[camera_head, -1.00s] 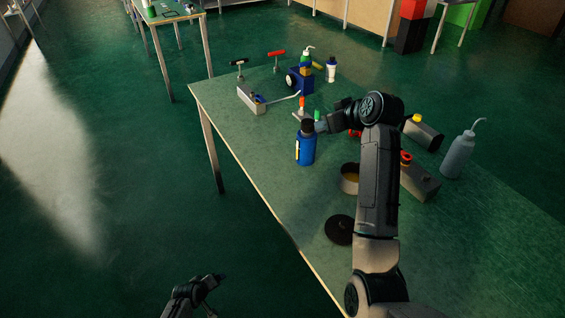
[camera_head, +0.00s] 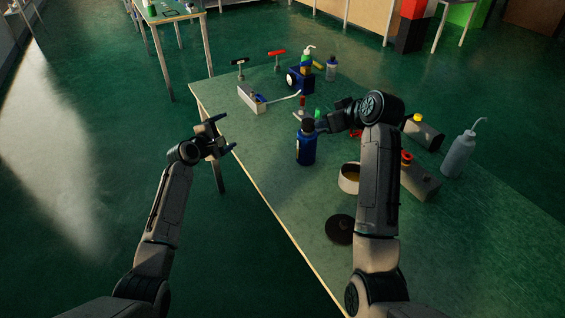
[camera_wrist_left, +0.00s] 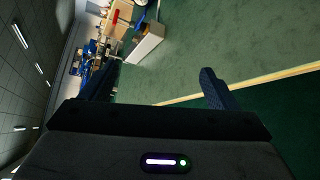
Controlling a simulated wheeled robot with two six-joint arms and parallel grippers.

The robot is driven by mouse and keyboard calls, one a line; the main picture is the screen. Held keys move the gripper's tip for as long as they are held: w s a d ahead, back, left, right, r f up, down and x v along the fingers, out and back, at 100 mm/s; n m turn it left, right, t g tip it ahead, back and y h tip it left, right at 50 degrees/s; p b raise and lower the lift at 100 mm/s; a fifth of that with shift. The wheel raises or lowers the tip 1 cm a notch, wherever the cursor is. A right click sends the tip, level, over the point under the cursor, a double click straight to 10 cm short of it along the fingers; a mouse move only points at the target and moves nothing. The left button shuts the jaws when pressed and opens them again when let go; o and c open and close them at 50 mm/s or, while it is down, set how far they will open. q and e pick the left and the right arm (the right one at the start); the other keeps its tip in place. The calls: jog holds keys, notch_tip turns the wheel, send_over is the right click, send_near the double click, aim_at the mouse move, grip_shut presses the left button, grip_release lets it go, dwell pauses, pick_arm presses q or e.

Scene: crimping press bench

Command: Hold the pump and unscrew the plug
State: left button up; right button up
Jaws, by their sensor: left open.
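A pale grey box-shaped body (camera_head: 250,99) with a thin lever lies near the table's left edge and looks like the pump. The box also shows in the left wrist view (camera_wrist_left: 147,44), ahead of my left fingers. My left gripper (camera_head: 226,134) is open and empty, beside the table's left edge, apart from the box; both fingers show in the left wrist view (camera_wrist_left: 155,76). My right gripper (camera_head: 323,124) is close to the blue bottle's cap; its fingers are too hidden to read.
A blue bottle (camera_head: 306,150) with a black cap stands mid-table. A blue machine (camera_head: 301,80) stands at the back. A round tin (camera_head: 348,184), a black disc (camera_head: 340,229), grey boxes (camera_head: 421,183) and a wash bottle (camera_head: 458,157) stand to the right. The table's left edge is mostly clear.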

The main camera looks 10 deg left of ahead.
aim_at(307, 146)
pick_arm(q)
jog(key=s+d+f+n+h, duration=0.1)
jog(key=d, duration=0.3)
jog(key=s+d+f+n+h, duration=0.1)
jog(key=s+d+n, duration=0.1)
jog(key=d, duration=0.2)
jog(key=s+d+f+n+h, duration=0.1)
jog(key=d+f, duration=0.1)
jog(key=d, duration=0.2)
jog(key=shift+s+n+g+h, duration=0.25)
jog(key=shift+n+g+h, duration=0.05)
jog(key=shift+h, duration=0.1)
jog(key=s+d+n, duration=0.1)
jog(key=d, duration=0.1)
jog(key=s+d+n+h, duration=0.1)
jog(key=d, duration=0.1)
jog(key=s+d+n+h, duration=0.1)
jog(key=d, duration=0.1)
jog(key=shift+s+d+n, duration=0.1)
jog(key=shift+d+n, duration=0.15)
jog(key=shift+n, duration=0.15)
jog(key=shift+s+d+r+h, duration=0.1)
jog(key=shift+d+h, duration=0.3)
jog(key=shift+d+n, duration=0.25)
jog(key=shift+n, duration=0.05)
jog(key=x, duration=1)
jog(key=shift+w, duration=0.25)
